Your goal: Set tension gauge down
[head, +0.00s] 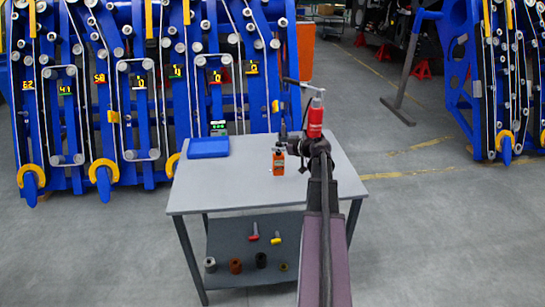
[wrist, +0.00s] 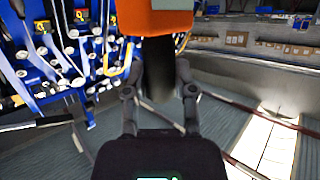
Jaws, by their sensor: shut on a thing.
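My gripper (head: 307,146) is shut on a red tool with a grey top and a crossbar, which I take to be the tension gauge (head: 315,119). It stands roughly upright above the right side of the grey table (head: 225,192). In the wrist view the gripper's fingers (wrist: 158,92) close on both sides of the gauge's dark grip, with its orange-red body (wrist: 158,22) at the top edge. The gauge appears to be clear of the tabletop.
A small orange device (head: 278,161) stands on the table just left of my gripper. A blue case (head: 208,147) lies at the back left. The front of the tabletop is clear. Two hammers and several rollers lie on the lower shelf (head: 225,270). Blue chassis frames (head: 125,85) stand behind.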

